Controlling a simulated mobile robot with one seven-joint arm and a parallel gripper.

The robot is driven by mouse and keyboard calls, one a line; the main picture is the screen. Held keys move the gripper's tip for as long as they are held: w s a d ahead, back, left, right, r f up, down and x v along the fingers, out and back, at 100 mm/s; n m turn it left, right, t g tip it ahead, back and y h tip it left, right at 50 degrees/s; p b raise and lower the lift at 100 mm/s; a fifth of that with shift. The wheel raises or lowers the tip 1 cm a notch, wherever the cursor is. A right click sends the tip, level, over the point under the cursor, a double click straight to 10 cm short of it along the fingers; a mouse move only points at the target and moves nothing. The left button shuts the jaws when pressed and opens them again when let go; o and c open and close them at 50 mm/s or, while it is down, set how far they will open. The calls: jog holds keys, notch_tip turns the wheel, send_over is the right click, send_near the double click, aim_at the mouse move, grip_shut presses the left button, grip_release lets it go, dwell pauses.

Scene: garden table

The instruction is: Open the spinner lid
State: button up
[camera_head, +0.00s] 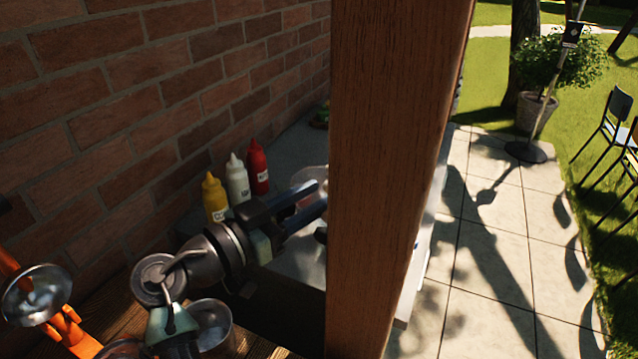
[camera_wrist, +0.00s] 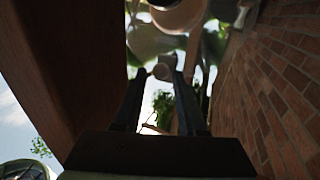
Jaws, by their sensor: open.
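My gripper (camera_head: 314,196) reaches right across the grey counter in the head view, its two dark fingers apart. A clear, rounded piece (camera_head: 310,174), likely part of the spinner, shows just behind the fingers. The rest of it is hidden by the wooden post. I cannot tell whether the fingers touch the knob, or whether the lid is open or closed.
A thick wooden post (camera_head: 392,150) stands close right of my gripper and blocks the view. Yellow (camera_head: 214,197), white (camera_head: 237,182) and red (camera_head: 258,168) squeeze bottles stand just behind the arm. A brick wall (camera_head: 150,110) bounds the left side; it also shows in the wrist view (camera_wrist: 285,85).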

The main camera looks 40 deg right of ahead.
jog(key=shift+d, duration=0.75)
grip_shut()
dwell(0.9)
